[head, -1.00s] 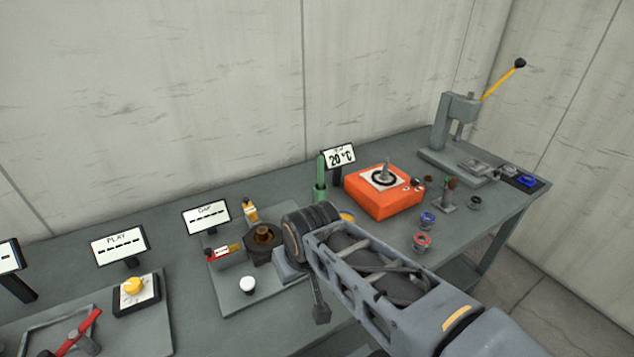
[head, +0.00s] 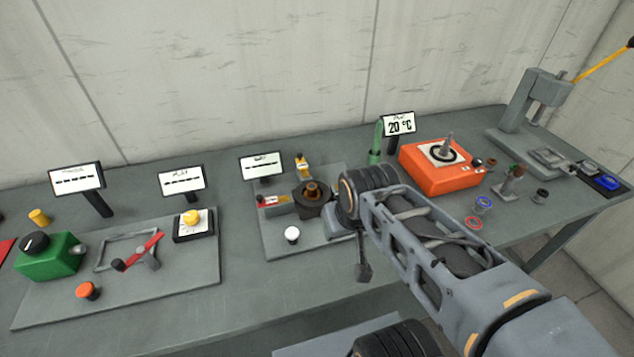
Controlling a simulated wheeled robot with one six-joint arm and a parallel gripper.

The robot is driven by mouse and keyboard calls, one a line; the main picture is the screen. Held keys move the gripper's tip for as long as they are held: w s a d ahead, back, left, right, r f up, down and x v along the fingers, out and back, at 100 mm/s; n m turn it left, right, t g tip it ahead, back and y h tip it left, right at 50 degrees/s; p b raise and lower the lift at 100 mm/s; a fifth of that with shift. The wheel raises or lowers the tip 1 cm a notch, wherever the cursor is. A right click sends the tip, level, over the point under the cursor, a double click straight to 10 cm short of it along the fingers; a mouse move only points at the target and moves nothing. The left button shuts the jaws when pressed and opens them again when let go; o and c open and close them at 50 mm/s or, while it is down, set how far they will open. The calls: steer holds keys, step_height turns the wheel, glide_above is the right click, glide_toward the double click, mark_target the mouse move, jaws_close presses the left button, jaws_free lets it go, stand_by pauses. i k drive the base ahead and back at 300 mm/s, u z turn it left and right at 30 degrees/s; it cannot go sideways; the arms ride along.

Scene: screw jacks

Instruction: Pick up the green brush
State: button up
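A slim green upright thing (head: 376,142), which may be the green brush, stands at the back of the bench, just left of the 20 °C display. Its lower end is partly hidden behind my wrist, and no bristles can be made out. My gripper (head: 363,272) seems to be the small dark end hanging below my wrist, over the bench's front edge. It is well in front of the green thing and apart from it. Its fingers are too small and dark to tell open from shut.
An orange box (head: 440,180) with a knob stands right of the green thing. A plate with a dark hexagonal block (head: 312,200) and a white knob (head: 291,234) lies to the left. A green box (head: 48,258) is at far left. A lever press (head: 535,100) stands right.

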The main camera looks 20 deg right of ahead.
mark_target(379, 127)
steer(key=k, duration=1)
steer(key=z, duration=1.95)
steer(key=i, duration=0.95)
steer(key=u, duration=1.85)
steer(key=i, duration=0.5)
steer(key=u, duration=0.1)
